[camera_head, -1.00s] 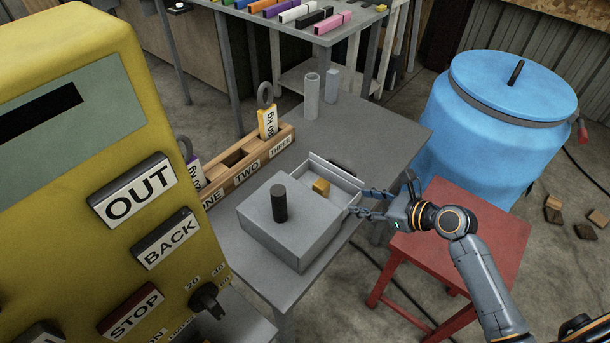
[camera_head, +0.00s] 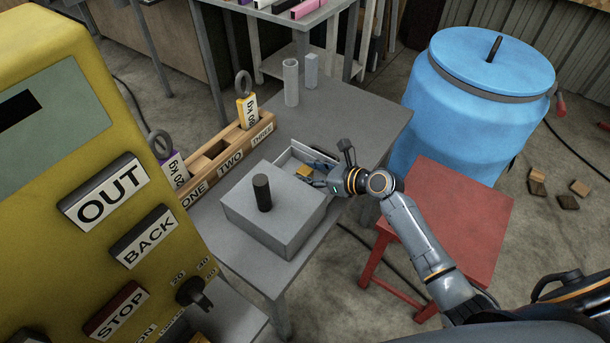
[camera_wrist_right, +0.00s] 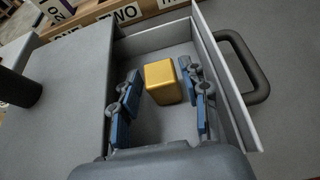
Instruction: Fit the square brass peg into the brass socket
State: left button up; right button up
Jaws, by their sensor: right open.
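A brass-yellow block (camera_head: 304,172), which looks like the square peg, lies in the open drawer (camera_head: 283,155) of a grey box (camera_head: 270,215) on the grey table. In the right wrist view the block (camera_wrist_right: 161,82) sits on the drawer floor. My right gripper (camera_head: 312,170) reaches into the drawer. In the wrist view its open blue fingers (camera_wrist_right: 160,78) stand on either side of the block, with visible gaps. I cannot make out a brass socket. My left gripper is not in view.
The drawer's walls and dark handle (camera_wrist_right: 250,68) are close to the fingers. A black knob (camera_head: 262,193) stands on the box.

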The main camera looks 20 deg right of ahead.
jog(key=shift+x, duration=0.9)
jog(key=shift+r, duration=0.1)
grip_shut()
